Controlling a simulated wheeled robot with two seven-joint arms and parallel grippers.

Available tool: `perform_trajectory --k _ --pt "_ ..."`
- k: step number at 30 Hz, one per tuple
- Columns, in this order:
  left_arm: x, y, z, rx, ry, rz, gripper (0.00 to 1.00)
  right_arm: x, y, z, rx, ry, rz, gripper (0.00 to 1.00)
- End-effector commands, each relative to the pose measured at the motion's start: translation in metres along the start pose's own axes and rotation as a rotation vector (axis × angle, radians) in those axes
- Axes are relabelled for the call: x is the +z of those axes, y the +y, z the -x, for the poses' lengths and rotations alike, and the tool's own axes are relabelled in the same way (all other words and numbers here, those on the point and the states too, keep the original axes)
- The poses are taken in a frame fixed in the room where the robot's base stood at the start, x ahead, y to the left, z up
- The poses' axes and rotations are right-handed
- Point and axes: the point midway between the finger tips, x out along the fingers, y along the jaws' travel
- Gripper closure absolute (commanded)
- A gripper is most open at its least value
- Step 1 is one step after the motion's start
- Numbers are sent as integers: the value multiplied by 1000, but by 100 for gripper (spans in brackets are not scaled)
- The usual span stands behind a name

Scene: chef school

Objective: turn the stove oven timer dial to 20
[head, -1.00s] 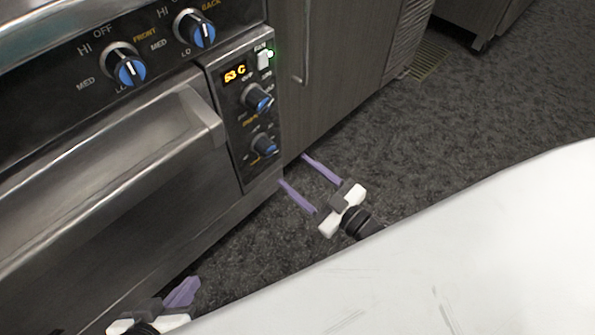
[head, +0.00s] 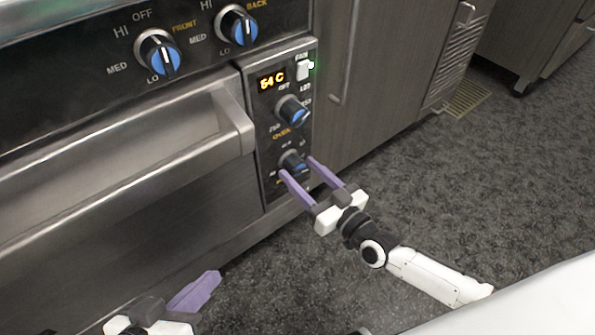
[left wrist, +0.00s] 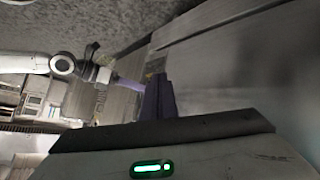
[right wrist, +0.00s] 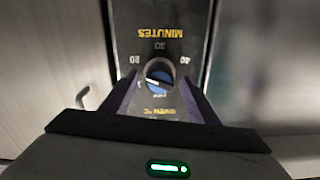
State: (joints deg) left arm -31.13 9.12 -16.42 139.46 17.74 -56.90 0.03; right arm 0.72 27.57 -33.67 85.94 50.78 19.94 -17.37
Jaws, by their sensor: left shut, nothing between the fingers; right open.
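The timer dial (head: 293,163) is the lower blue-and-black knob on the oven's narrow control panel. In the right wrist view the dial (right wrist: 158,82) faces me, with upside-down marks 20, 30, 40 and MINUTES around it. My right gripper (head: 297,166) is open, its purple fingers reaching either side of the dial. The right wrist view also shows the gripper (right wrist: 160,84) around the dial; I cannot tell whether the fingers touch it. My left gripper (head: 212,276) is shut and empty, low in front of the oven; its fingers also show in the left wrist view (left wrist: 158,98).
Above the dial are another knob (head: 292,110), a display (head: 271,82) reading 54 C and a white switch (head: 303,70). The oven door handle (head: 130,135) juts out left of the panel. A cabinet (head: 370,80) stands to the right. The floor (head: 470,190) is open.

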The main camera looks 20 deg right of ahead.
Motion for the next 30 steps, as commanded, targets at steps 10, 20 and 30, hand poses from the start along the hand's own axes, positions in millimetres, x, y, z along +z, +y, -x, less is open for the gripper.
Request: perform_trajectory --k 10,20,30 --pt "-7 7 4 24 35 7 100 0 0 -22 0 -1 0 45" --pt "-8 8 5 24 37 5 100 0 0 -22 1 -1 1 72" --pt "-4 6 3 19 27 6 100 0 0 -22 1 -1 -100 87"
